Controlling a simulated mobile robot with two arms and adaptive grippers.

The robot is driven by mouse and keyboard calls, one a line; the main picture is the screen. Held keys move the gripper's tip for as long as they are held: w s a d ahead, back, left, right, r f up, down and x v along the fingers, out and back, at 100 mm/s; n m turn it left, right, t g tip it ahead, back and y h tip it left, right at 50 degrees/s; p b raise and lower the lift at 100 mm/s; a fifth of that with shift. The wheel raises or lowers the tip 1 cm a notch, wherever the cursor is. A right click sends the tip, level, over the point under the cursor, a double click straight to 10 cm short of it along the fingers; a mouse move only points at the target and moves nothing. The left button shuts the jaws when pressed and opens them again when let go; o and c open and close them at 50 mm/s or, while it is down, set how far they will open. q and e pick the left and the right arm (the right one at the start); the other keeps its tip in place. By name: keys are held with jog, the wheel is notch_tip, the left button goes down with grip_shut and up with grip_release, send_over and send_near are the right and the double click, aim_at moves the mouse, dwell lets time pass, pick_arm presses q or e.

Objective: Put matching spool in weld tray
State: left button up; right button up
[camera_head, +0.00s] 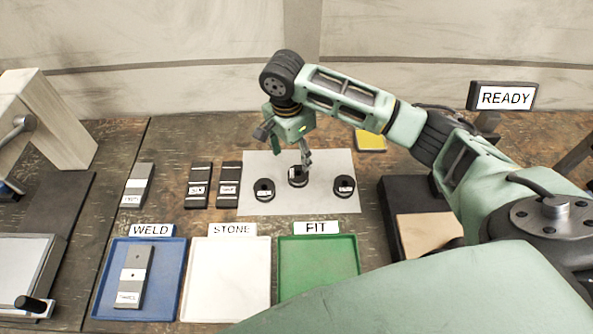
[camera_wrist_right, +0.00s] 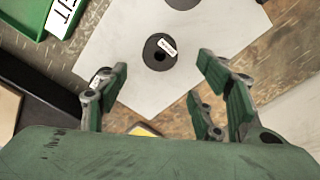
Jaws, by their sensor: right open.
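Three dark round spools with small white labels lie on a white sheet: a left one (camera_head: 264,189), a middle one (camera_head: 298,176) and a right one (camera_head: 344,188). Their labels are too small to read. My right gripper (camera_head: 304,160) points down over the sheet at the middle spool. In the right wrist view its fingers (camera_wrist_right: 170,92) are spread with nothing between them; a labelled spool (camera_wrist_right: 153,58) lies ahead of them. The blue WELD tray (camera_head: 172,293) holds a grey labelled block (camera_head: 132,275). My left gripper is out of view.
The white STONE tray (camera_head: 228,280) and green FIT tray (camera_head: 318,270) stand empty right of the blue one. Labelled blocks (camera_head: 199,186) lie behind them. A black box (camera_head: 392,200), yellow pad (camera_head: 370,141) and READY sign (camera_head: 504,97) are to the right. A beige machine (camera_head: 50,115) stands left.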

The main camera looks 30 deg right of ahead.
aim_at(299, 171)
jog(key=m, duration=0.2)
jog(key=shift+f+m, duration=0.3)
jog(key=shift+f, duration=0.1)
jog(key=f, duration=0.2)
jog(key=f+p, duration=0.1)
jog(key=f, duration=0.2)
jog(key=d+f+p, duration=0.1)
jog(key=f, duration=0.1)
jog(key=shift+s+f, duration=0.2)
jog(key=shift+f, duration=0.1)
jog(key=shift+a, duration=0.1)
jog(key=shift+c, duration=0.4)
jog(key=c, duration=1.4)
jog(key=shift+o, duration=0.2)
jog(key=shift+r, duration=0.1)
